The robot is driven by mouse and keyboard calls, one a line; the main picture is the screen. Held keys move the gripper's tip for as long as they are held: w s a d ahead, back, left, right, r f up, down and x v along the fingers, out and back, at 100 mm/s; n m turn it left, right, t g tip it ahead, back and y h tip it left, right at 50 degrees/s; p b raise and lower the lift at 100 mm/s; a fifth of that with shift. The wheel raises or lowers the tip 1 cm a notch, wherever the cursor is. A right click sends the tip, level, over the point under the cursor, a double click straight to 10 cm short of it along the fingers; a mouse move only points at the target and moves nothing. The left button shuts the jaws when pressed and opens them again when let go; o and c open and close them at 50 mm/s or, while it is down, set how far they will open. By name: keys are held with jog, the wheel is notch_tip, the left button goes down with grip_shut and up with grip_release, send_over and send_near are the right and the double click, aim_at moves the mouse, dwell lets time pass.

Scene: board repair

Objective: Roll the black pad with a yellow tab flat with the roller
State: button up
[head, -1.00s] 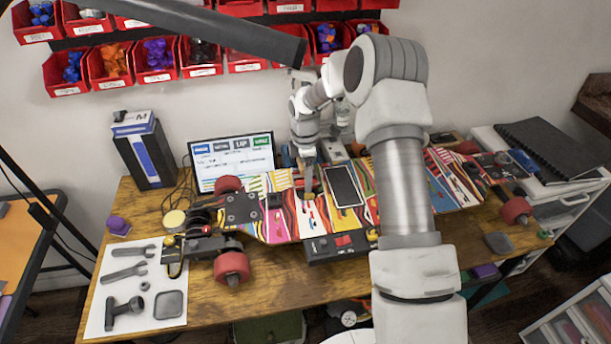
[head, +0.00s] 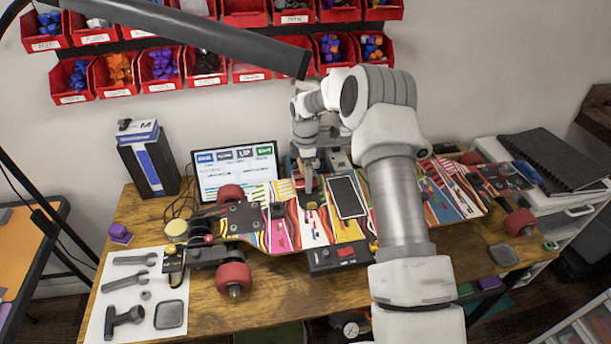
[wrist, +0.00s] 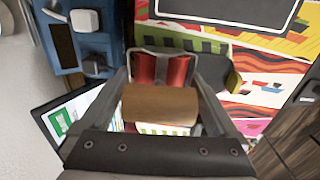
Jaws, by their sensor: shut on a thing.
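My gripper (head: 310,188) is over the middle of the patterned skateboard deck (head: 282,232), left of the phone-like dark panel. In the wrist view my gripper (wrist: 165,100) is shut on the roller, which has a brown handle (wrist: 160,105) and a red cylinder (wrist: 162,70) in a wire frame. The black pad (wrist: 215,75) shows partly beside the roller, at the right finger, with its yellow-green tab (wrist: 234,82) at the edge. I cannot tell whether the roller touches the pad. In the head view the pad is small and partly covered by my gripper.
The dark panel (head: 347,197) lies on the deck just right of my gripper. A screen (head: 236,165) and a blue device (wrist: 75,38) stand behind the board. Tools lie on a white sheet (head: 150,290) at the left.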

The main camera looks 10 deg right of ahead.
jog(key=shift+d, duration=0.2)
jog(key=shift+a+r+p, duration=0.1)
jog(key=shift+r+p, duration=1.8)
jog(key=shift+r, duration=1.65)
